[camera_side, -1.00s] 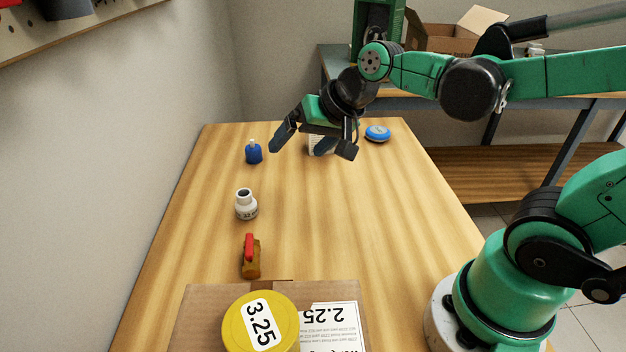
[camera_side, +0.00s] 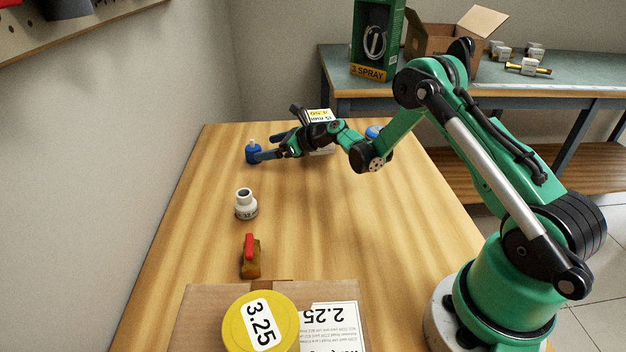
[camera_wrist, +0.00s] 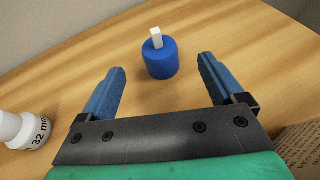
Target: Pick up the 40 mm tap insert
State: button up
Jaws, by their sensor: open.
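The tap insert, a blue cylinder with a pale square stem on top, stands upright on the wooden table; it shows in the side view (camera_side: 253,155) and in the wrist view (camera_wrist: 161,62). No size marking can be read on it. My gripper (camera_side: 268,148) is low over the table at its right, fingers pointing at it. In the wrist view my gripper (camera_wrist: 162,74) is open and empty, with the insert ahead, between the lines of the two blue fingers and around their tips. I cannot tell whether a finger touches it.
A white fitting marked 32 mm (camera_side: 246,205) and a brass valve with red handle (camera_side: 251,258) stand nearer the camera. A cardboard box (camera_side: 205,310) carries a yellow 3.25 roll (camera_side: 262,325). A labelled box (camera_side: 320,116) and a blue round item (camera_side: 373,132) are behind my arm.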

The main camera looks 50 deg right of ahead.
aim_at(260, 149)
jog(key=shift+x, duration=2.85)
jog(key=shift+s, duration=0.1)
grip_shut()
jog(key=shift+r, duration=0.1)
